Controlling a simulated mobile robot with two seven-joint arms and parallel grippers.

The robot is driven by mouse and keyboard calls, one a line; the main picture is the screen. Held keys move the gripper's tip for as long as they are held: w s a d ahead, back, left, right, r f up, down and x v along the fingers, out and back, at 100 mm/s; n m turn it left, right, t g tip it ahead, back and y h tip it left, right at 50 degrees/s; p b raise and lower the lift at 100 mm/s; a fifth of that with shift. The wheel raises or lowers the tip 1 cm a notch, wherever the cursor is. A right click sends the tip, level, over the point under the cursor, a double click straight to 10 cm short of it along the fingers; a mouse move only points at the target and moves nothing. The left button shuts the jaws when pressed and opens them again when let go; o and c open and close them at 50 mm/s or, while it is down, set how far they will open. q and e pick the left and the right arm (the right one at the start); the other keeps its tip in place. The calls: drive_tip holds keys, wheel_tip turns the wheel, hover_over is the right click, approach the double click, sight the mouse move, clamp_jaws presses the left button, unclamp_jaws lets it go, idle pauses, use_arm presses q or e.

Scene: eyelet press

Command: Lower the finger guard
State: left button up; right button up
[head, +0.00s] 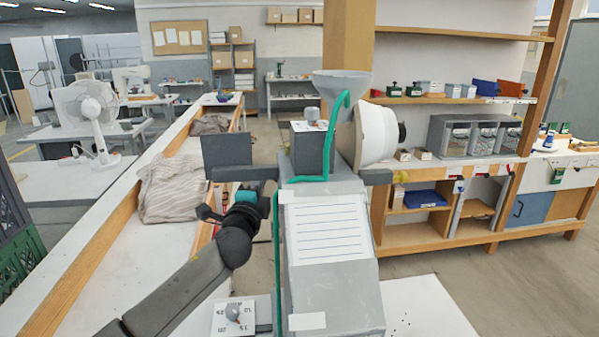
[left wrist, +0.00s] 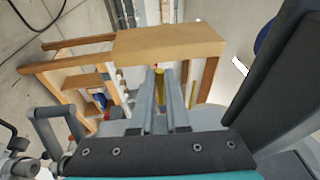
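The eyelet press (head: 330,240) stands in the middle of the head view, with a grey sloping body, a funnel on top and a green hose. A dark flat plate (head: 227,149) stands at its left, on a side arm. I cannot tell which part is the finger guard. My left gripper (left wrist: 168,72) shows two grey parallel fingers with a gap between them. A yellow piece with a red part (left wrist: 159,80) shows in that gap, closer to one finger; I cannot tell whether it is touched. My right gripper is out of view.
A striped cloth (head: 178,188) lies on the long wood-edged bench to the left. Wooden shelves (head: 450,235) stand to the right, and a fan (head: 90,115) stands far left.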

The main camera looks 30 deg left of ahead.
use_arm(q)
clamp_jaws()
drive_tip(key=shift+w+a, duration=0.4)
drive_tip(key=shift+w, duration=0.15)
drive_tip(key=w+a+f+b, duration=0.3)
drive_tip(key=w+f+b, duration=0.1)
drive_tip(key=f+b, duration=0.6)
drive_tip(key=shift+a+f, duration=0.2)
drive_tip(key=shift+f, duration=0.25)
drive_tip(key=o, duration=0.7)
unclamp_jaws()
drive_tip(key=shift+c, duration=0.2)
idle(1.7)
drive_tip(key=shift+s, duration=0.1)
